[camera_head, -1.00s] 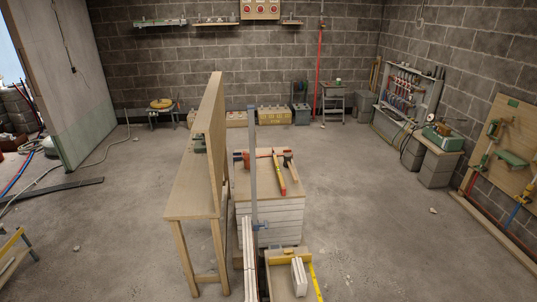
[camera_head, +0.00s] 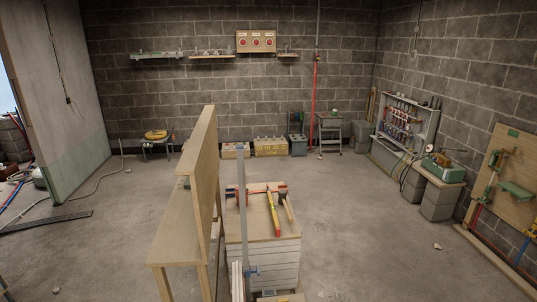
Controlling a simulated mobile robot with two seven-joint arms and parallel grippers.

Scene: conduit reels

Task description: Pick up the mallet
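What looks like the mallet (camera_head: 287,204) lies on top of a pale stack of boards or boxes (camera_head: 262,252) in the middle of the room. Its light wooden handle points toward me and its darker head is at the far end. It is small in the picture, so its details are unclear. A yellow and red bar-like tool (camera_head: 273,215) lies just left of it. Neither of my grippers shows in the head view.
A tall wooden bench with an upright panel (camera_head: 198,165) stands directly left of the stack. A thin grey upright post (camera_head: 241,190) rises in front of the stack's left side. Open concrete floor (camera_head: 350,225) lies to the right. A loaded block bench (camera_head: 439,180) stands by the right wall.

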